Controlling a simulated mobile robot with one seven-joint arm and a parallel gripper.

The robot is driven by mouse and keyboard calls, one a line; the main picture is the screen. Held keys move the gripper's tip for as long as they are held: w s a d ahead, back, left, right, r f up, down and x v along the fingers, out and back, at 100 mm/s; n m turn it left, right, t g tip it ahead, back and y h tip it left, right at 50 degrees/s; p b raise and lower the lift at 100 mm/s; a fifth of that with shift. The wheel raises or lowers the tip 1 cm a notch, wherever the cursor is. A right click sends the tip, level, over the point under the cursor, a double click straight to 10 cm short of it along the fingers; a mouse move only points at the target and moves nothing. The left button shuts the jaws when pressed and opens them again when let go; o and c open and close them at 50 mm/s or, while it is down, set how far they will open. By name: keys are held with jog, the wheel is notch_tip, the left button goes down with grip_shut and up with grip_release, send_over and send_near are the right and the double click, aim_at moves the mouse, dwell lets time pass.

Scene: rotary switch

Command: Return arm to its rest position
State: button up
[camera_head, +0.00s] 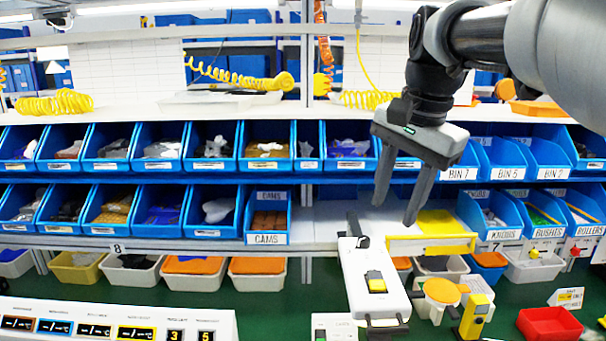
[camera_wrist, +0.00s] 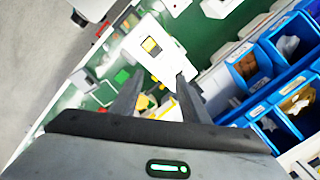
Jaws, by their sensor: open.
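My gripper (camera_head: 396,182) is open and empty, with its two dark fingers apart and pointing down. In the head view it hangs from my arm at the right, in front of the blue bins and above a white device (camera_head: 372,284). That device has a yellow and black switch (camera_head: 376,281) on its top. In the wrist view my gripper's fingers (camera_wrist: 158,98) reach toward the white device (camera_wrist: 146,58) and its yellow switch (camera_wrist: 151,46). The fingers do not appear to hold anything. Which switch the task concerns is not clear.
Two rows of blue bins (camera_head: 191,229) line the shelves behind. A yellow meter (camera_head: 475,318) and a red tray (camera_head: 549,324) lie on the green surface. A display panel (camera_head: 120,322) is at the lower left.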

jog(key=s+a+f+n+t, duration=0.1)
jog(key=s+f+n+t, duration=0.2)
jog(key=s+f+n, duration=0.7)
jog(key=s+f, duration=0.3)
jog(key=s, duration=0.4)
jog(key=shift+a+f+h, duration=0.2)
jog(key=shift+a+h, duration=0.15)
jog(key=shift+h, duration=0.05)
